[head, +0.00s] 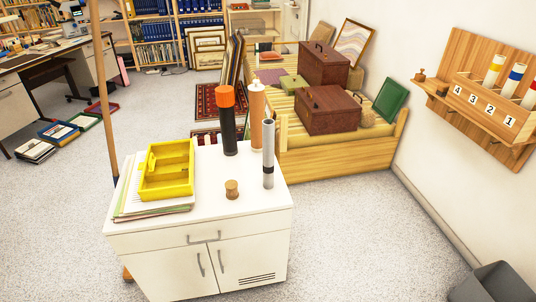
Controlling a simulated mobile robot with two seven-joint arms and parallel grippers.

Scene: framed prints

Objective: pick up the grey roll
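The grey roll (268,150) stands upright on the white cabinet (262,207), near the right edge of its top. It is a slim light grey tube with a dark band near its lower end. Nothing touches it that I can see. Neither of my grippers shows in the head view.
A black tube with an orange top (228,125), a tan tube (256,115), a small wooden cylinder (232,190) and a yellow tray (160,192) on papers share the cabinet top. A brown pole (104,95) rises at its left. A numbered wooden rack (490,115) hangs right.

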